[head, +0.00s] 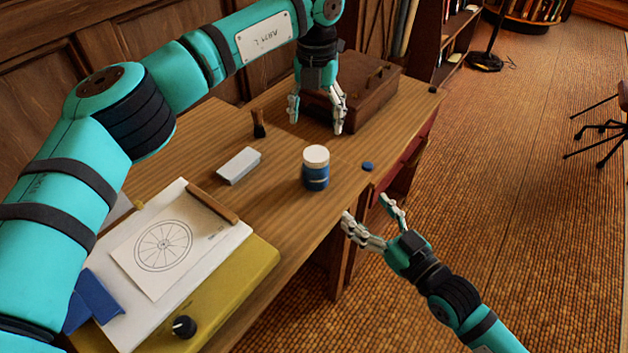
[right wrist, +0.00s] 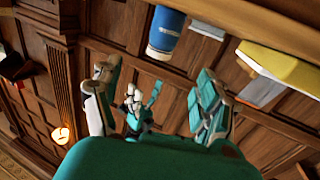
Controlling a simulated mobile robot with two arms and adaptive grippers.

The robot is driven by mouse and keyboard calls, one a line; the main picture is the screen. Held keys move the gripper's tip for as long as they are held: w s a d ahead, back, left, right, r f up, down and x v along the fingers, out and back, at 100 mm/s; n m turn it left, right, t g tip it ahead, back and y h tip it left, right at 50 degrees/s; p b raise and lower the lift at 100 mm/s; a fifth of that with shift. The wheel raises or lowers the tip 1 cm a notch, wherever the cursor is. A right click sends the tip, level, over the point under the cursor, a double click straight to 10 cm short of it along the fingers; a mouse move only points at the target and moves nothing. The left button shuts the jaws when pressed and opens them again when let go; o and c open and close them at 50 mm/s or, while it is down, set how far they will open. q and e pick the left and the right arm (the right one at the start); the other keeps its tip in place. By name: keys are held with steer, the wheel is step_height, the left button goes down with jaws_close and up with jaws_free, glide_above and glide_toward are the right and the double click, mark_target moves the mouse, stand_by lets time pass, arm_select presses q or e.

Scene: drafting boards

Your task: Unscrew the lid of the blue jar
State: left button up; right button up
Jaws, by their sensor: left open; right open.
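The blue jar (head: 315,180) stands upright on the wooden desk, with its white lid (head: 316,156) on top. Its blue body also shows at the top of the right wrist view (right wrist: 166,33). My left gripper (head: 316,117) is open and empty, pointing down behind the jar, beside a brown wooden box. My right gripper (head: 365,208) is open and empty, off the front edge of the desk, to the right of and below the jar in the head view. Neither gripper touches the jar. In the right wrist view both right fingers (right wrist: 159,75) are spread apart.
The brown box (head: 368,88) stands at the back. A brush (head: 259,125), a pale block (head: 239,166) and a small blue disc (head: 367,166) lie around the jar. A yellow board (head: 240,272) with a wheel drawing (head: 163,247) is at the front left. Bare desk surrounds the jar.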

mark_target(325, 173)
steer(key=x, duration=1.1)
steer(key=f+x, duration=0.1)
steer(key=x, duration=0.5)
steer(key=shift+w, duration=0.15)
steer(key=shift+c, duration=0.3)
